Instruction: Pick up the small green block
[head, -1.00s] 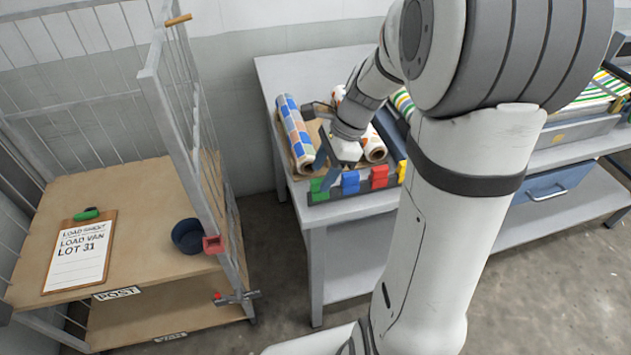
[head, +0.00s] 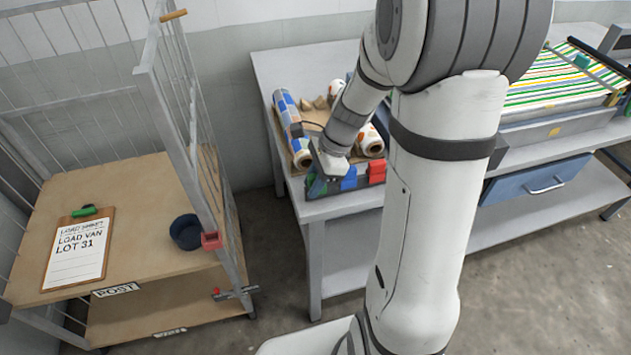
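The small green block (head: 317,187) is at the left end of a dark rack (head: 340,191) on the near left corner of the grey table. Only part of the block shows. My gripper (head: 322,174) is down at that end of the rack, with its dark fingers right at the green block and partly covering it. Whether the fingers touch the block, or how wide they stand, I cannot tell. A blue block (head: 349,180) and a red block (head: 376,172) stand to the right in the same rack.
Patterned rolls (head: 291,130) lie behind the rack on the table (head: 282,70). A striped press bed (head: 560,80) is at the right. A wire-sided cart (head: 140,200) at the left carries a clipboard (head: 75,255) and a dark blue bowl (head: 186,232).

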